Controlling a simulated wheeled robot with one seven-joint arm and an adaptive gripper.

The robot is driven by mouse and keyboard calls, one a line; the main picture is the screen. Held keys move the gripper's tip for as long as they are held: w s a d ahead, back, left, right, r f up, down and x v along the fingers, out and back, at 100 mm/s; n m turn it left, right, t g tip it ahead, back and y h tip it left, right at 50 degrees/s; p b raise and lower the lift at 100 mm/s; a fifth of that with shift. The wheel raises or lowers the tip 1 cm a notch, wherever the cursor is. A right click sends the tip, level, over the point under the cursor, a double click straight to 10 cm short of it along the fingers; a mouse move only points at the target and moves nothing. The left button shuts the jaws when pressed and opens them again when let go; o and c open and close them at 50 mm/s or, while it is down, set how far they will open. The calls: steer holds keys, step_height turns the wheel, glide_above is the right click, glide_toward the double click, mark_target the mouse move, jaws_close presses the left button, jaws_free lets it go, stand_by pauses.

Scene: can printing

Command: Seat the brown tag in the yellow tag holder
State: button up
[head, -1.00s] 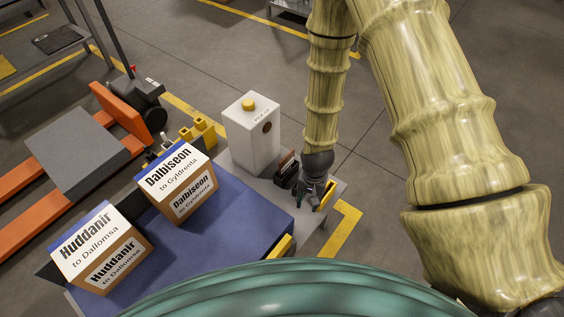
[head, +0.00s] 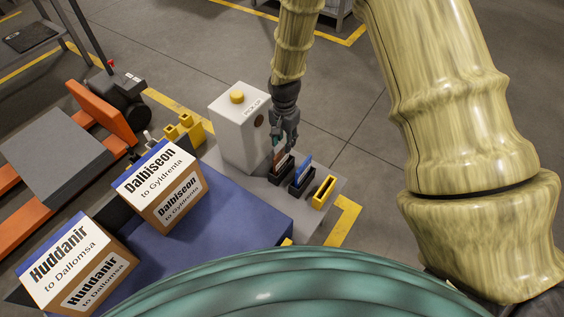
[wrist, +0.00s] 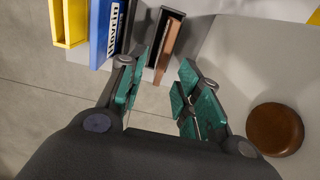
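The brown tag (head: 280,162) stands in a black holder beside the white box. It also shows in the wrist view (wrist: 173,43), edge-on. My gripper (head: 286,146) is over the brown tag; in the wrist view its green-padded fingers (wrist: 162,88) are apart, with the tag near the gap between their tips. I cannot tell whether a finger touches it. The yellow tag holder (head: 323,192) is at the right end of the row, with an open, empty slot. It shows at the top left of the wrist view (wrist: 69,38).
A blue tag (head: 303,169) stands in another black holder between the brown tag and the yellow holder. The white box (head: 235,135) with a yellow button is close to my gripper. A blue surface (head: 225,225) with two labelled cartons lies at left.

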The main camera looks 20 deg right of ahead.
mark_target(281, 151)
steer(key=f, duration=0.2)
steer(key=a+f, duration=0.1)
steer(key=f, duration=0.1)
steer(key=shift+s+f, duration=0.2)
steer(key=shift+f, duration=0.15)
steer(key=shift+f+b, duration=0.3)
steer(key=shift+f, duration=0.3)
jaws_close()
